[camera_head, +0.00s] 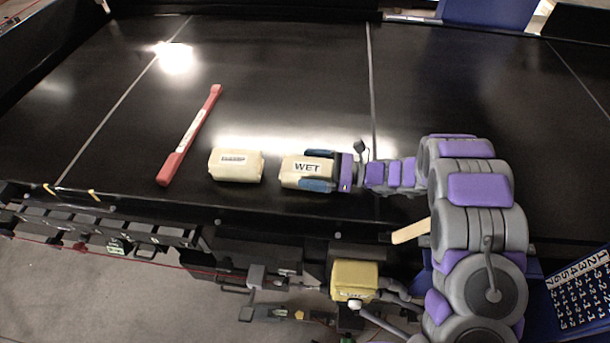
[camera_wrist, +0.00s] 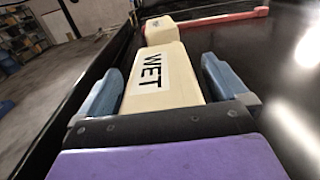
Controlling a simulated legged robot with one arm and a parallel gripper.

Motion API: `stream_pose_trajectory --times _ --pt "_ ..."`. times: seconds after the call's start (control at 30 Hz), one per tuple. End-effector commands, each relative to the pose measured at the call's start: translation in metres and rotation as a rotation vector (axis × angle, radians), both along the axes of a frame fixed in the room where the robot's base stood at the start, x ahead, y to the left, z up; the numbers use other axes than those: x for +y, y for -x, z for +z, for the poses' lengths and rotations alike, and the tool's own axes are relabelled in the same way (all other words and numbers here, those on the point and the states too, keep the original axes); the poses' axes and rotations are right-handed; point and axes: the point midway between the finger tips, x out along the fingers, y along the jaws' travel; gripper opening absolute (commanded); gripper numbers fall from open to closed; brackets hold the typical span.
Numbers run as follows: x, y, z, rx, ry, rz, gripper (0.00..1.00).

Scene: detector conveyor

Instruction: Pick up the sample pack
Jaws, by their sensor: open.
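A cream pack labelled "WET" (camera_head: 306,168) lies on the black conveyor near its front edge. My gripper (camera_head: 319,169) is open, with its blue fingers on either side of the WET pack's right part. In the wrist view the WET pack (camera_wrist: 155,75) lies between the two blue fingers, with a visible gap at least on the right finger's side. A second cream pack (camera_head: 236,165) with a small label lies just left of it; its label is too small to read. It also shows beyond the WET pack in the wrist view (camera_wrist: 161,31). Neither pack is named "sample".
A red bar (camera_head: 190,136) with a white label lies left of the packs; it also shows in the wrist view (camera_wrist: 215,20). The conveyor (camera_head: 280,70) is clear behind the packs. A yellow box (camera_head: 354,280) stands below the front edge. A number chart (camera_head: 581,291) is at right.

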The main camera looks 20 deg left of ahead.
Motion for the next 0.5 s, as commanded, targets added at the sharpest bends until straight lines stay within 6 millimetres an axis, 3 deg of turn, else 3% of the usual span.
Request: stream_pose_trajectory --times 0.23,0.5 --pt "-0.01 -0.001 0.003 0.0 -0.01 -0.002 1.0" --pt "-0.014 0.0 0.004 0.0 -0.012 -0.002 0.74"
